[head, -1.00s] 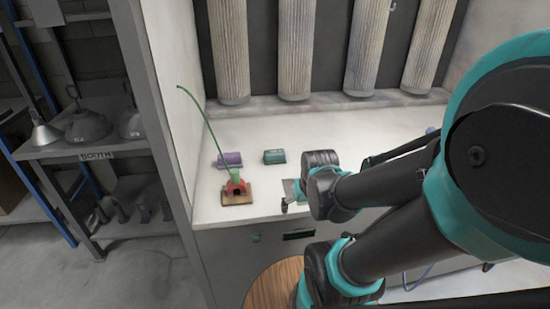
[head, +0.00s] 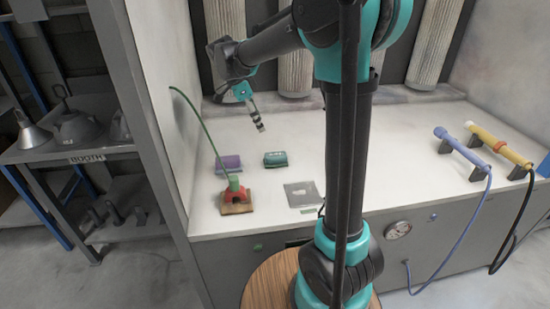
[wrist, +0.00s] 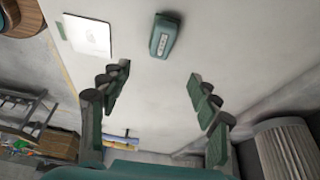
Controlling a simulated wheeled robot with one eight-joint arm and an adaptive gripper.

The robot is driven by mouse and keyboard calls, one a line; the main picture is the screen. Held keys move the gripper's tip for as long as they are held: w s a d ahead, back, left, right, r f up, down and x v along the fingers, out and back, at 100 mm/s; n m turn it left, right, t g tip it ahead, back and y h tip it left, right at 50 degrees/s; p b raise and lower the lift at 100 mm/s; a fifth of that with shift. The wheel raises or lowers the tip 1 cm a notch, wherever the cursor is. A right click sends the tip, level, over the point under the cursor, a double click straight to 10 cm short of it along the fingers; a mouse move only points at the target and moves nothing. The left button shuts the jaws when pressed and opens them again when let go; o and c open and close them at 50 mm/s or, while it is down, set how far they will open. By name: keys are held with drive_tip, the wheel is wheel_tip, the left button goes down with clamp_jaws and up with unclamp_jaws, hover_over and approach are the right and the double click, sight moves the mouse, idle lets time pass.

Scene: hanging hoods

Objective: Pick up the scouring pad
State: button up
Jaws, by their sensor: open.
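A dark green block with pale marking, which looks like the scouring pad (head: 276,159), lies on the white bench towards the left. It also shows at the top middle of the wrist view (wrist: 167,37), beyond the fingertips. A purple block (head: 228,162) lies to its left in the head view. My gripper (head: 261,127) hangs above the bench, behind the green block in the picture and apart from it. The wrist view shows its two fingers (wrist: 160,88) spread wide with nothing between them.
A red piece with a tall green stem (head: 235,188) stands on a small wooden board at the bench's front left. A grey plate (head: 302,194) lies right of it. Blue (head: 460,148) and yellow (head: 500,145) hosed wands rest at the right. Ribbed columns (head: 430,45) stand behind.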

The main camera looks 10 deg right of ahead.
sight(276, 154)
drive_tip(key=x, duration=1.7)
drive_tip(key=shift+w+a, duration=0.1)
drive_tip(key=shift+w, duration=0.1)
drive_tip(key=c, duration=1.4)
wheel_tip(276, 154, up, 20)
drive_tip(key=shift+r, duration=0.1)
